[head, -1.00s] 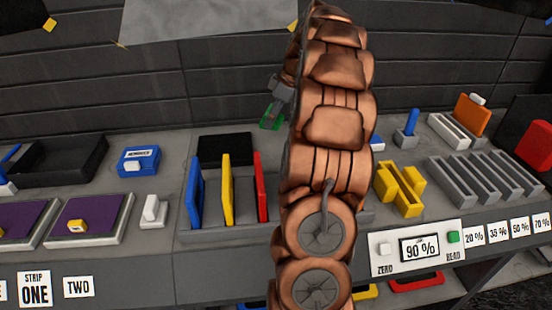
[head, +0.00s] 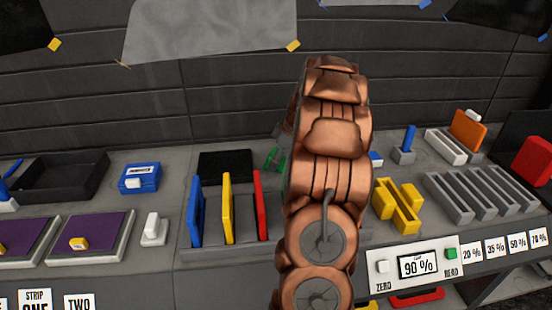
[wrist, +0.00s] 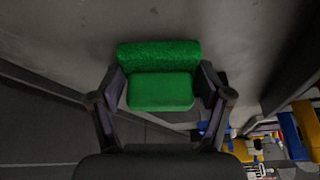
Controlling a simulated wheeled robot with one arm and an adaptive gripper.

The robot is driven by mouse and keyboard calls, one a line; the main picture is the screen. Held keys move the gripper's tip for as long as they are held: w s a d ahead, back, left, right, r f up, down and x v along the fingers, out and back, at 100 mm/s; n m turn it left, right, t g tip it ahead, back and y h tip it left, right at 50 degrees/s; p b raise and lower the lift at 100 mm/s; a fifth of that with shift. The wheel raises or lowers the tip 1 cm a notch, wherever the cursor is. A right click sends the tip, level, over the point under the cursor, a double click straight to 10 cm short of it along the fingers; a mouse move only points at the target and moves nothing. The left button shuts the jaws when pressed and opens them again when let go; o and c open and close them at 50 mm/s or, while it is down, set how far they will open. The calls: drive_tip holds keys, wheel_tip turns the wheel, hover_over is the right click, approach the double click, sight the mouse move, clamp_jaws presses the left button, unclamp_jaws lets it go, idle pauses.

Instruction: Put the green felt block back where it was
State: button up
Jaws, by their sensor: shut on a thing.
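The green felt block (wrist: 160,92) is in the middle of the wrist view, with a fuzzy upper strip and a smoother lower face. My gripper (wrist: 162,88) is shut on it, one finger at each side. In the head view the green block (head: 274,158) shows small beside my arm, near the bench's back, right of a flat black pad (head: 226,166). My arm hides most of the gripper and part of the block there. I cannot tell whether the block touches the bench.
Left of my arm, a grey rack holds a blue (head: 196,210), a yellow (head: 227,208) and a red panel (head: 261,205). Right of it are a yellow holder (head: 397,204) and a grey slotted rack (head: 470,195). A black tray (head: 62,176) is at the left.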

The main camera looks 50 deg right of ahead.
drive_tip(key=shift+f, duration=0.3)
drive_tip(key=shift+f, duration=0.15)
drive_tip(key=o, duration=1.2)
drive_tip(key=shift+c, duration=0.2)
drive_tip(key=shift+r, duration=0.25)
drive_tip(key=b+v, duration=0.3)
drive_tip(key=v, duration=0.8)
drive_tip(key=shift+s+r, duration=0.2)
drive_tip(key=shift+r, duration=0.15)
drive_tip(key=shift+d, duration=0.1)
